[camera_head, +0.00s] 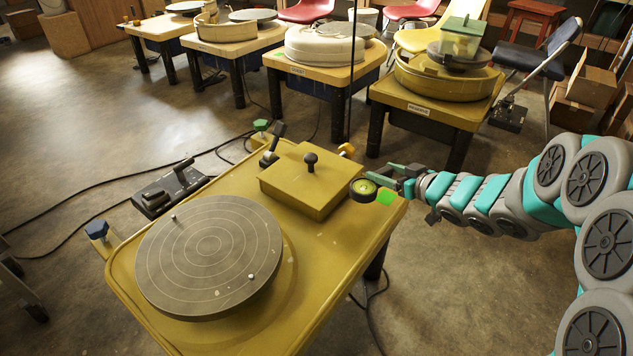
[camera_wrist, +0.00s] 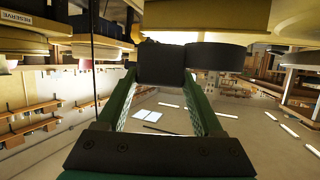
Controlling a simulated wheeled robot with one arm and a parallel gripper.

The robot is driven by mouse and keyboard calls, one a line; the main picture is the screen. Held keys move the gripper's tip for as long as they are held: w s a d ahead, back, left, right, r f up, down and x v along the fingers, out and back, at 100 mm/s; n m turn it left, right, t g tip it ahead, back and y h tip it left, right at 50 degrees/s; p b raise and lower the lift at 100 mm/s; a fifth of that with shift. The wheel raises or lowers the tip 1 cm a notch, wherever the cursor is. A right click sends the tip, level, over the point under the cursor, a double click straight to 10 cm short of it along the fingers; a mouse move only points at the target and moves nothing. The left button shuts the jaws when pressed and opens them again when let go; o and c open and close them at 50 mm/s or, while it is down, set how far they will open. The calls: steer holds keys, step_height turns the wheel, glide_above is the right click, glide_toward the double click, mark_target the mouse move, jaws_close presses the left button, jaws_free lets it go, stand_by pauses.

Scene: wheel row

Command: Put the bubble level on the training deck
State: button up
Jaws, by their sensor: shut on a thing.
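The bubble level (camera_head: 364,187) is a small round black piece with a yellow-green face. My gripper (camera_head: 392,178) reaches in from the right and is shut on it by its dark block (camera_wrist: 165,63); its round dark body (camera_wrist: 216,57) sticks out to one side in the wrist view. The level is over the far right corner of the near yellow wheel table (camera_head: 330,250), beside a lidded box. I cannot tell whether it touches anything. A bright green patch (camera_head: 386,197) shows just beside it. No label naming a training deck is readable.
The near table carries a grey wheel disc (camera_head: 209,257) with two small pegs and a yellow box (camera_head: 312,180) with a black knob. A foot pedal (camera_head: 170,188) and cables lie on the floor. Several wheel tables stand behind, the right one labelled RESERVE (camera_head: 418,109).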

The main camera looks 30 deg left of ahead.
steer(key=s+d+f, duration=0.3)
steer(key=s+d, duration=0.4)
steer(key=s, duration=0.1)
steer(key=p, duration=0.1)
glide_above(385, 198)
step_height(385, 198, down, 2)
steer(key=shift+s+d, duration=0.1)
steer(key=shift+f, duration=1.8)
steer(key=shift+f, duration=0.1)
steer(key=o, duration=1.4)
steer(key=shift+o, duration=0.2)
